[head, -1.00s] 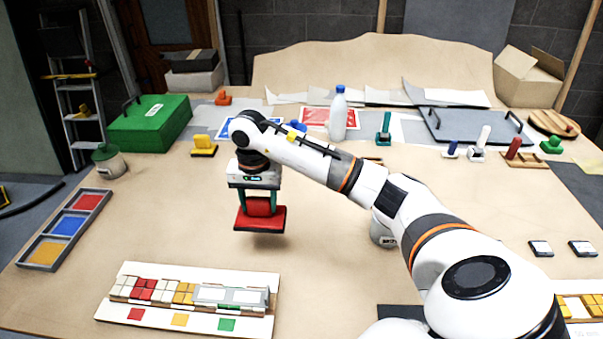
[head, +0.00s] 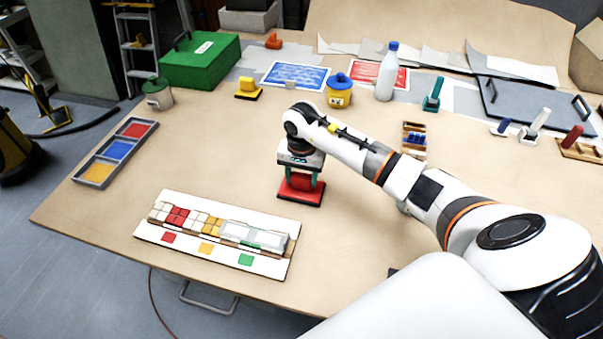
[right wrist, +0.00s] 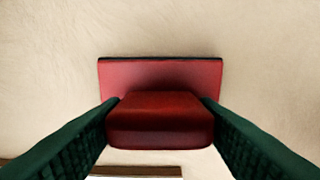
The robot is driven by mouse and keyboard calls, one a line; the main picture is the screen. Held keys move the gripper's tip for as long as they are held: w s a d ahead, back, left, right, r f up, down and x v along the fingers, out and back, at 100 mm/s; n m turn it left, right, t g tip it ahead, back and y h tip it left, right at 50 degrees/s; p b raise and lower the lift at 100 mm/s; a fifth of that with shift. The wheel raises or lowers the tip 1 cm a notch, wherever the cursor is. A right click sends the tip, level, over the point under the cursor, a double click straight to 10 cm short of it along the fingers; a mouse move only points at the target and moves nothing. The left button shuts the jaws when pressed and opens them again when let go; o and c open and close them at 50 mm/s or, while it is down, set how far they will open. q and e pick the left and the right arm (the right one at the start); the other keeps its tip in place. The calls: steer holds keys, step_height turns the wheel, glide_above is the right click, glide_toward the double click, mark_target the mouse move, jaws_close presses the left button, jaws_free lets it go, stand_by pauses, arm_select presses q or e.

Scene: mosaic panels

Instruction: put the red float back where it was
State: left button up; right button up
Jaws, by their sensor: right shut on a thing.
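The red float (head: 300,198) has a flat red plate with a dark edge and a red block handle. My right gripper (head: 302,182) is shut on that handle, with one green finger on each side. The float is level, plate down, just behind the right end of the mosaic panel. I cannot tell whether its plate touches the table. The right wrist view shows the float (right wrist: 160,72) between the fingers (right wrist: 161,106), with bare table around it. My left gripper is not in view.
The mosaic panel (head: 165,246) lies in front, a three-colour tray (head: 93,183) to the left. A yellow float (head: 247,90), a yellow pot with a blue lid (head: 340,93), a white bottle (head: 387,72) and a small rack (head: 414,139) stand behind. The table between tray and float is clear.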

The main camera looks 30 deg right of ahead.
steer(key=shift+f+b, duration=0.2)
steer(key=shift+b, duration=0.1)
steer(key=o, duration=0.9)
steer(key=shift+r, duration=0.1)
